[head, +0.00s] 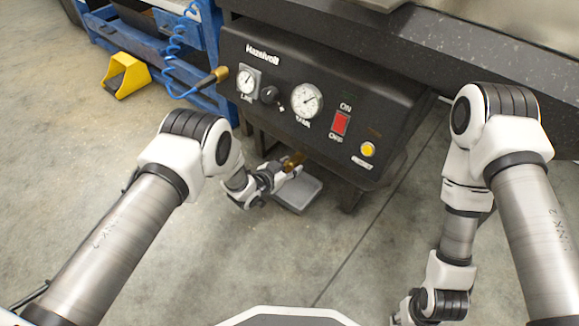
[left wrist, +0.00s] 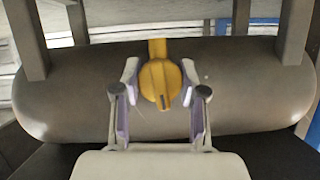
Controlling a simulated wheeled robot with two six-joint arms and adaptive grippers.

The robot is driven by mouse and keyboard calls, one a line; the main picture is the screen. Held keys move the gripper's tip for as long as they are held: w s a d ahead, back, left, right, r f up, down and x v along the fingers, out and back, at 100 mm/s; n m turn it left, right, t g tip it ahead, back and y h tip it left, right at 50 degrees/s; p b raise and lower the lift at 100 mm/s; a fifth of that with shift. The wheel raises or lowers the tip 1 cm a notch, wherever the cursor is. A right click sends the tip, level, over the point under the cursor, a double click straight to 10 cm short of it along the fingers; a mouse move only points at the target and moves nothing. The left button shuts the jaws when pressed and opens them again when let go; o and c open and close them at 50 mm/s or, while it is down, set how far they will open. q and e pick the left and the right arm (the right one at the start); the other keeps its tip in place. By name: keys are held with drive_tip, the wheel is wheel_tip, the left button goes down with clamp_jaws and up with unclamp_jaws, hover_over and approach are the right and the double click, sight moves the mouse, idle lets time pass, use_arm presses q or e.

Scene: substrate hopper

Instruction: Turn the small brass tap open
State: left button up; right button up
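The brass tap (left wrist: 160,82) has a yellow, rounded handle with a dark line on its face. It sits on a horizontal dark grey tank (left wrist: 70,95) in the left wrist view. In the head view the tap (head: 292,161) shows small and brownish below the control panel. My left gripper (left wrist: 160,88) is open, one finger on each side of the handle. The gaps beside the handle look narrow, and I cannot tell whether either finger touches it. The left gripper (head: 279,173) also shows in the head view.
The black control panel (head: 320,105) with gauges and a red switch overhangs the tap. A grey tray (head: 298,193) lies on the floor below. A blue cart (head: 125,35) and yellow block (head: 125,76) are at upper left.

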use_arm(q)
drive_tip(key=shift+c, duration=0.7)
drive_tip(key=shift+r+n+p, duration=0.15)
drive_tip(key=shift+n+p, duration=0.15)
drive_tip(key=shift+n+g+h, duration=0.4)
drive_tip(key=shift+n+h, duration=0.2)
drive_tip(key=shift+n, duration=0.1)
drive_tip(key=o, duration=1.2)
drive_tip(key=shift+c, duration=0.2)
drive_tip(key=v, duration=1.2)
